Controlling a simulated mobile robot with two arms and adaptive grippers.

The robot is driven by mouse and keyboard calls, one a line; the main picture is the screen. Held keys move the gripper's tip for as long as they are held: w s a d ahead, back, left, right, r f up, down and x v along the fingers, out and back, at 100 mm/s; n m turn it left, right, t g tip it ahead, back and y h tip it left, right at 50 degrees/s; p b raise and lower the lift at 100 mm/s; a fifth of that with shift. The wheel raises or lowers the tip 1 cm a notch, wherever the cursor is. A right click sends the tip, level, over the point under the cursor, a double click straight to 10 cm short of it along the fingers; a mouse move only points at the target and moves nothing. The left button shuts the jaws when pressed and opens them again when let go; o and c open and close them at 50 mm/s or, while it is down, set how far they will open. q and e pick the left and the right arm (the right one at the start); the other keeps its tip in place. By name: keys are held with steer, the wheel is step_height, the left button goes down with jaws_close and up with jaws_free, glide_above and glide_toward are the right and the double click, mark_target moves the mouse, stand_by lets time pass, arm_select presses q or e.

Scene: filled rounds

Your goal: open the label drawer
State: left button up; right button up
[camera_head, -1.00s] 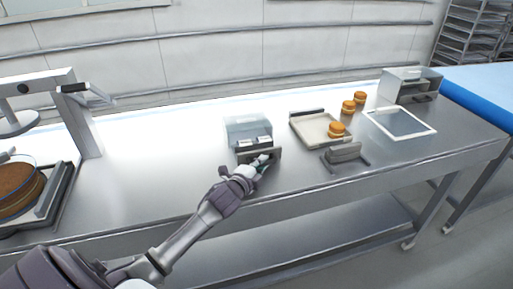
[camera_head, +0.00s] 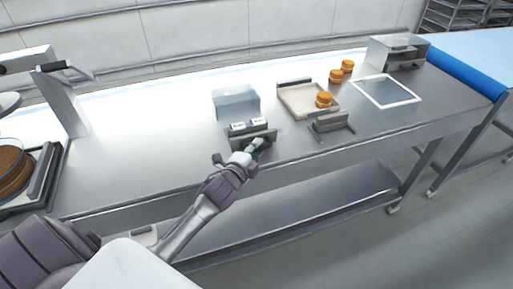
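The label drawer (camera_head: 247,126) juts out toward me from a grey box with a clear top (camera_head: 236,101). Two white label stacks show in the drawer, behind its grey front (camera_head: 236,140). My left gripper (camera_head: 261,145) is at the outer side of that front, its fingers at the handle. It appears shut on the handle, though the fingers are small and partly hide it. My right gripper is not in view.
Right of the drawer are a shallow tray (camera_head: 296,104) with a round orange-brown pastry (camera_head: 323,100), a grey stand (camera_head: 331,122) and a white-framed panel (camera_head: 387,91). Two more pastry stacks (camera_head: 336,76) stand behind. A cake (camera_head: 12,172) is at far left. The counter between is clear.

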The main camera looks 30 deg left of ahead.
arm_select(q)
steer(key=s+r, duration=0.1)
steer(key=s, duration=1.1)
steer(key=shift+d+r, duration=0.4)
steer(key=shift+f, duration=0.1)
